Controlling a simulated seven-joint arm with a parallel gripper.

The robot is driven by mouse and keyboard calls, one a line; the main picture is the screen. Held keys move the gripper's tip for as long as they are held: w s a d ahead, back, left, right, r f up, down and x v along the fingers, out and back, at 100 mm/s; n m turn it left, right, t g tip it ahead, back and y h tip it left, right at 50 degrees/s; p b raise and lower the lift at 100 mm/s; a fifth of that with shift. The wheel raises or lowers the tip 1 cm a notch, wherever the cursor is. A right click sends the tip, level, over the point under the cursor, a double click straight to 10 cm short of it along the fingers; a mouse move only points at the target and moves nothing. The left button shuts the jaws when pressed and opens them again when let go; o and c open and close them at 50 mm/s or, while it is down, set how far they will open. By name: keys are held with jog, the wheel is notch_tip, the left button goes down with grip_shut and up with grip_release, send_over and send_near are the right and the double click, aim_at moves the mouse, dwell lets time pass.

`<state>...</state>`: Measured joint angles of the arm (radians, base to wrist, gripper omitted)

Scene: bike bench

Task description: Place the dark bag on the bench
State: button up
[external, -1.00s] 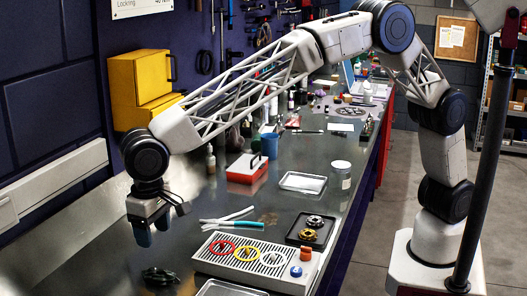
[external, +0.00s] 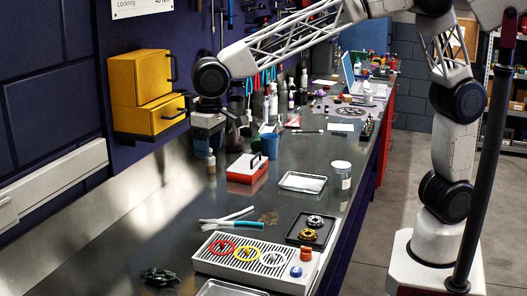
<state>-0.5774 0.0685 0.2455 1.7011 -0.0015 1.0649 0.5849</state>
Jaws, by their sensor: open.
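A small dark crumpled thing, which looks like the dark bag (external: 160,276), lies on the bench (external: 130,245) at the lower left, left of the grey slotted tray. It is too small to make out in detail. My gripper (external: 203,146) is open and well away from it, farther back along the bench. It hangs beside the yellow wall cabinet and above the left side of the bench. The fingers are partly lost against the clutter behind, and I see nothing held between them.
The slotted tray (external: 215,262) holds coloured rings. Pliers (external: 232,223), a red box (external: 247,170), a metal tray (external: 302,182) and a can (external: 341,175) stand on the bench. The yellow cabinet (external: 146,90) juts from the wall. Bare bench lies left of the pliers.

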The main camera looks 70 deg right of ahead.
jog(key=s+d+r, duration=0.1)
jog(key=s+d, duration=0.3)
jog(key=d, duration=0.5)
jog(key=s+d+r+t, duration=0.1)
jog(key=s+d+r, duration=0.1)
jog(key=s+d, duration=0.5)
jog(key=s+d+r, duration=0.1)
jog(key=s+d, duration=0.1)
jog(key=d, duration=0.9)
jog(key=s+d+f, duration=0.3)
jog(key=s+d, duration=0.4)
jog(key=s, duration=0.4)
jog(key=s+d+f+t, duration=0.1)
jog(key=s+d+f, duration=0.2)
jog(key=s+d, duration=0.5)
jog(key=s, duration=0.3)
jog(key=shift+d+f+h, duration=0.2)
jog(key=shift+f+h, duration=0.1)
jog(key=shift+f, duration=0.05)
